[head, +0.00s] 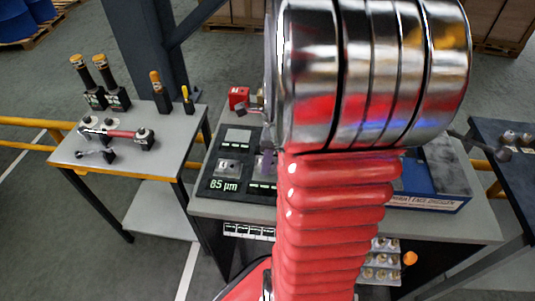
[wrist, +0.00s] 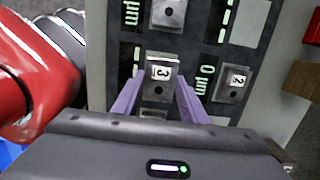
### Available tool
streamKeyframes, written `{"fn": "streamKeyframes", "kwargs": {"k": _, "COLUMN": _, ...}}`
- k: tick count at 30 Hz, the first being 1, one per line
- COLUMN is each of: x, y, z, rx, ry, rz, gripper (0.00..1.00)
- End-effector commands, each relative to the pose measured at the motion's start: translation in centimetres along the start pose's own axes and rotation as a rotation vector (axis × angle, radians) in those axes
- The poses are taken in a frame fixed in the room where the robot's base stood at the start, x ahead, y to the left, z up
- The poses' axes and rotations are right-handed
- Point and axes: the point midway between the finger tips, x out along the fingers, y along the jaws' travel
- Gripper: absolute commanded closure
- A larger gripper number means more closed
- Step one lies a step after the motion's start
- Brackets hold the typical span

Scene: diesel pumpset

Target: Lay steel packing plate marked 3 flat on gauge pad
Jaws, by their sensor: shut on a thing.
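My gripper (wrist: 162,82) has purple fingers shut on the steel packing plate marked 3 (wrist: 158,83), seen in the wrist view. The plate looks about flat, with its number and a dark hole facing up. I cannot tell whether it rests on a pad or is just above one. The dark gauge panel (wrist: 197,57) lies beneath, and its bare light pad (wrist: 247,22) is at the upper right. In the head view, the panel (head: 207,187) is partly hidden by my arm, and only a bit of a purple finger shows.
A plate marked 2 (wrist: 233,84) sits right of the fingers. Another plate (wrist: 168,14) lies above. The panel's display (head: 224,185) reads 85 µm. A blue tray (head: 440,185) is on the bench at right. A side table (head: 125,165) holds several tools.

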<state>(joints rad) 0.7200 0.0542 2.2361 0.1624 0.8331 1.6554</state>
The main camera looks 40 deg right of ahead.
Motion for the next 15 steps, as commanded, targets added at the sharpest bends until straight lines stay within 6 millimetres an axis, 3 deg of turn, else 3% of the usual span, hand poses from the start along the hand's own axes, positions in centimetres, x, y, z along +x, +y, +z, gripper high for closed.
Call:
{"fn": "streamKeyframes", "kwargs": {"k": 6, "x": 1.5, "y": 0.0, "z": -0.2, "rx": 0.001, "ry": 0.0, "rz": 0.001, "gripper": 1.0}}
{"fn": "streamKeyframes", "kwargs": {"k": 15, "x": 2.0, "y": 0.0, "z": -0.2, "rx": 0.001, "ry": 0.0, "rz": -0.001, "gripper": 1.0}}
